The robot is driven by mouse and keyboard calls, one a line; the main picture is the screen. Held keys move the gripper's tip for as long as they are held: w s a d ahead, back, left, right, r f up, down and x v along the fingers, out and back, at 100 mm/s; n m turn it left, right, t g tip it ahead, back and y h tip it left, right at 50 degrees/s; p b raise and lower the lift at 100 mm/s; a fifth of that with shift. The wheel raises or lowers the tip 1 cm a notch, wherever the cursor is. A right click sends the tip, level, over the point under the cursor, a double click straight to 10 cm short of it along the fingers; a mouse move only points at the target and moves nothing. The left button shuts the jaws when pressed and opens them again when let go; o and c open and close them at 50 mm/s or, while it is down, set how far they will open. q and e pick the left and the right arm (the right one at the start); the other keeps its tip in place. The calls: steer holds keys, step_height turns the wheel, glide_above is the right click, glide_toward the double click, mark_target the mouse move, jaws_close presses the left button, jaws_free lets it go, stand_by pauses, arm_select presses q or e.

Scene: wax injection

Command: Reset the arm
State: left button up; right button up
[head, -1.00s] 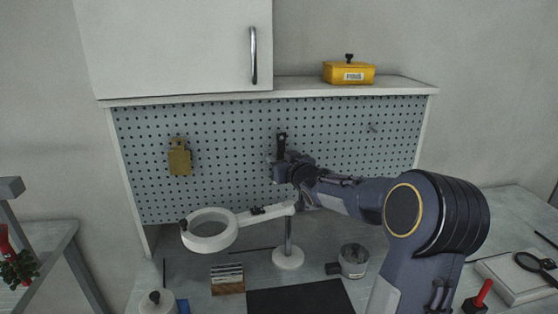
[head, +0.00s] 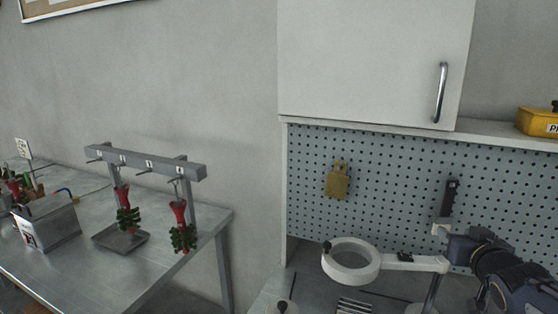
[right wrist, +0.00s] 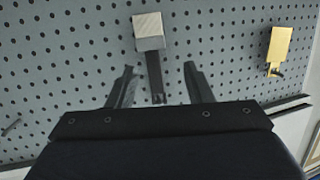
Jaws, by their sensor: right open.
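My right arm enters the head view at the lower right, and its gripper (head: 458,243) is in front of the perforated panel. In the right wrist view the gripper (right wrist: 159,75) has its two dark fingers apart. A tool with a black handle (head: 451,197) hangs on the panel beside the gripper. In the right wrist view the handle (right wrist: 155,75) and its pale block-shaped end (right wrist: 148,30) appear between and beyond the fingers. I cannot tell how deep the handle sits between them. My left gripper is not in view.
A brass-coloured tool (head: 338,182) hangs on the pegboard (head: 390,160). A white ring magnifier (head: 350,262) on an arm stands below. A side table at left holds a grey rack (head: 145,161) with red and green pieces. A yellow box (head: 538,122) sits on the shelf.

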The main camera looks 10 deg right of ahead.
steer(key=s+a+f+n+g+y, duration=0.1)
steer(key=s+a+f+g+y, duration=0.3)
steer(key=s+a+f, duration=0.3)
steer(key=s+a+f+n+g+y, duration=0.1)
steer(key=s+a+f+g+y, duration=0.2)
steer(key=s+a, duration=1.4)
step_height(320, 180, down, 4)
steer(key=shift+s+r+g+y, duration=0.1)
steer(key=shift+s+g+y, duration=0.3)
steer(key=shift+g, duration=0.6)
